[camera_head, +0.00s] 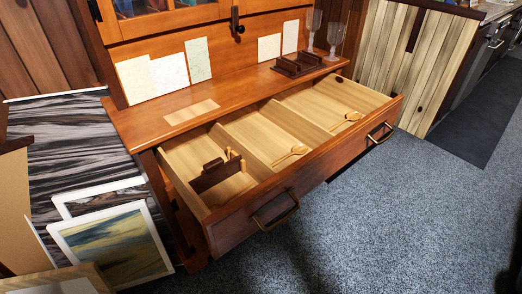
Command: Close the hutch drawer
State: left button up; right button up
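The hutch drawer (294,172) is pulled well out of the wooden hutch (150,118), below its counter. Its front panel (335,158) faces the lower right and carries two metal handles, one near the left end (275,212) and one near the right end (380,133). Dividers split the inside into compartments. A dark wooden piece (216,174) lies in the left one, and wooden spoons lie in the middle (290,154) and right (347,120) ones.
Cards lean against the hutch back, and a dark rack (298,65) and two glasses (335,32) stand on the counter. Framed pictures (113,245) lean by the hutch's left side. A pale wooden cabinet (415,60) is at right. The blue-grey carpet (400,220) before the drawer is clear.

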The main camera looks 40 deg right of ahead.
aim_at(266, 130)
jog(key=z, duration=1.7)
